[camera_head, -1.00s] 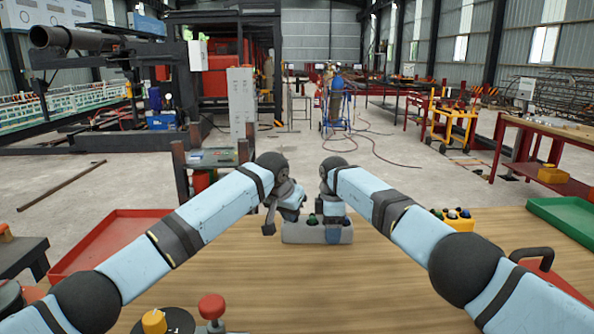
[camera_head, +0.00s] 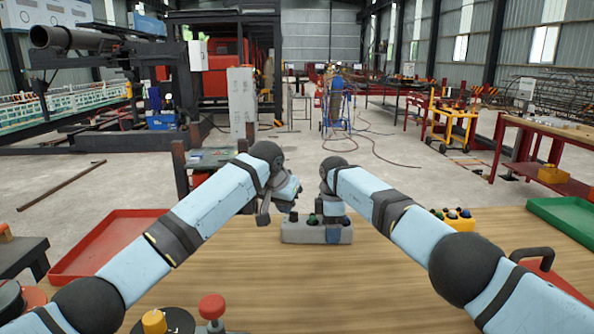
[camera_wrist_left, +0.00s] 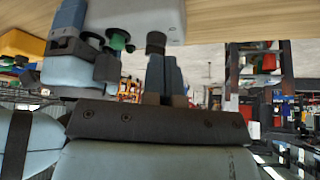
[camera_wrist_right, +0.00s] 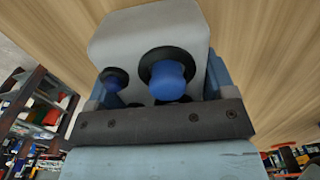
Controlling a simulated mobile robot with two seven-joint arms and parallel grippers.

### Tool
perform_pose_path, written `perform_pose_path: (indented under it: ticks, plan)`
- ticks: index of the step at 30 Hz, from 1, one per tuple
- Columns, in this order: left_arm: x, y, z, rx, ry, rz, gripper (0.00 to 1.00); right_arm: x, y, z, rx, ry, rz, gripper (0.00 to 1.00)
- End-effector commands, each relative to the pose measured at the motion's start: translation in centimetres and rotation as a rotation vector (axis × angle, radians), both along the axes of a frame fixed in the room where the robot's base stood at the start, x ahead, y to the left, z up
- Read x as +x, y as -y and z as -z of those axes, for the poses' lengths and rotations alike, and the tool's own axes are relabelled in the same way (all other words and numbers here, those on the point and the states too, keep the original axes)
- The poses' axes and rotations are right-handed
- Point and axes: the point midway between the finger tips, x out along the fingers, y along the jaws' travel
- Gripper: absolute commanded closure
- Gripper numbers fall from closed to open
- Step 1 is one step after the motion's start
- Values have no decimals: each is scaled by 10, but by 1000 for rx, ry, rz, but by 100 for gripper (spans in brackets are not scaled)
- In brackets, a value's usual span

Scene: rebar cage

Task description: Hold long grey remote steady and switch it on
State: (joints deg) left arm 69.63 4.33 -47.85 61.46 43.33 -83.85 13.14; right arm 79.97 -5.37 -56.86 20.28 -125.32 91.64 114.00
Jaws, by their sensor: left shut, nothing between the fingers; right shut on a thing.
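The long grey remote (camera_head: 300,236) is near the far edge of the wooden table, with coloured knobs along it. My right gripper (camera_head: 333,234) is shut across its right part; in the right wrist view its fingers flank the grey body (camera_wrist_right: 150,32) beside a large blue knob (camera_wrist_right: 166,80) and a smaller one (camera_wrist_right: 113,80). My left gripper (camera_head: 292,214) is shut and empty at the remote's left end. In the left wrist view its fingertips (camera_wrist_left: 158,58) are at a dark knob (camera_wrist_left: 155,41), near a green knob (camera_wrist_left: 118,40); whether they touch is unclear.
A red tray (camera_head: 105,243) lies on the left and a green tray (camera_head: 562,212) on the right. A yellow box with knobs (camera_head: 458,222) stands right of the remote. A red mushroom knob (camera_head: 212,306) and yellow knob (camera_head: 154,321) are at the front. The table's middle is clear.

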Motion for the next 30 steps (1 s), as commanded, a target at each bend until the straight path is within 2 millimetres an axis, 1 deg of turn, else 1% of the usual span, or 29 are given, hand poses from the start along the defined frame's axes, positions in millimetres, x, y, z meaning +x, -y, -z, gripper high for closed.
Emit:
perform_pose_path:
  ticks: [3, 7, 10, 18, 19, 20, 21, 22, 30]
  plan:
    - [0, 0, -16, -1, 2, 0, 100, 0, 0, 1, 0, -1, 1, 61]
    - [0, 0, -30, 0, 1, 1, 100, 0, 0, 1, 0, -2, 1, 61]
    - [0, 0, -34, 0, 0, 1, 100, 0, 0, 2, 0, -2, 1, 61]
    - [0, 0, -34, 0, 0, 1, 100, 0, 0, 2, 0, -2, 2, 61]
    - [0, 0, -34, 0, 0, 1, 100, 0, 0, 2, 0, -2, 2, 21]
    - [0, 0, -34, 0, 0, 1, 100, 0, 0, 2, 0, -2, 2, 14]
    - [0, 0, -34, 0, 0, 1, 100, 0, 0, 1, 0, -2, 2, 5]
    - [0, 0, -34, 0, 0, 1, 100, 0, 0, 1, 0, -1, 1, 0]
    - [0, 0, -34, 0, 0, 1, 100, 0, 0, -2, 0, 0, 1, 0]
